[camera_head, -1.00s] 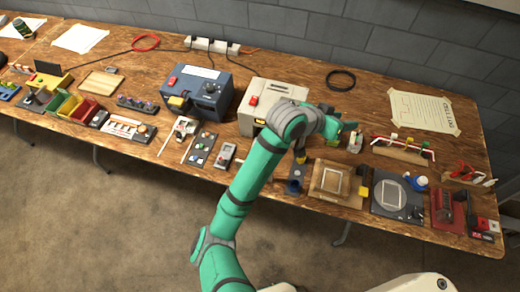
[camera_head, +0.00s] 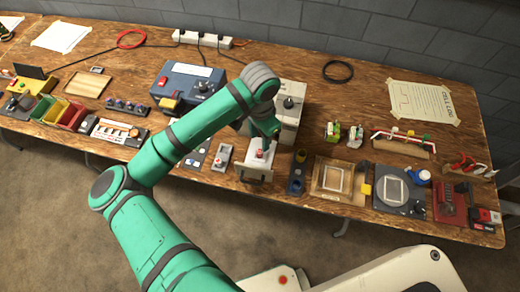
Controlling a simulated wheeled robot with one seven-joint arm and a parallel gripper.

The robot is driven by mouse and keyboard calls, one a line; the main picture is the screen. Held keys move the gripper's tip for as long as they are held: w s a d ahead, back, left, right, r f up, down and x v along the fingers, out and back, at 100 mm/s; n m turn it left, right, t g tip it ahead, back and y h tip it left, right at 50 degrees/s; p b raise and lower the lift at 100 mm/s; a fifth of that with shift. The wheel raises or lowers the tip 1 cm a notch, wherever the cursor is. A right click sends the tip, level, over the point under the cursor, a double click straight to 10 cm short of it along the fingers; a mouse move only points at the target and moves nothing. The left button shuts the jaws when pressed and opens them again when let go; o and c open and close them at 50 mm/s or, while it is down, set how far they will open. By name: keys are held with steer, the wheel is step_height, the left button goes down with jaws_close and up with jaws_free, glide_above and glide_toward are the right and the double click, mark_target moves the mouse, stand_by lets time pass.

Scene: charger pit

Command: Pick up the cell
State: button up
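I cannot tell for sure which small part is the cell. Two small green-and-white items, one on the left (camera_head: 333,132) and one on the right (camera_head: 355,136), stand to the right of the beige box, clear of my gripper.
A blue box with a dial (camera_head: 190,85) stands left of my gripper, partly behind my arm. A grey holder with a red knob (camera_head: 220,157) is close by on the left. A dark block (camera_head: 297,172) and wooden frame (camera_head: 340,180) lie to the right. Bare tabletop surrounds the black ring (camera_head: 338,72).

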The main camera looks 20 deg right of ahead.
mark_target(260, 151)
steer(key=f, duration=0.3)
steer(key=shift+s+a, duration=0.2)
steer(key=shift+s, duration=0.05)
steer(key=shift+w+d+f, duration=0.1)
steer(key=shift+w+f, duration=0.05)
steer(key=shift+f, duration=1.2)
steer(key=shift+w+d+f, duration=0.1)
steer(key=shift+f, duration=1.2)
jaws_close()
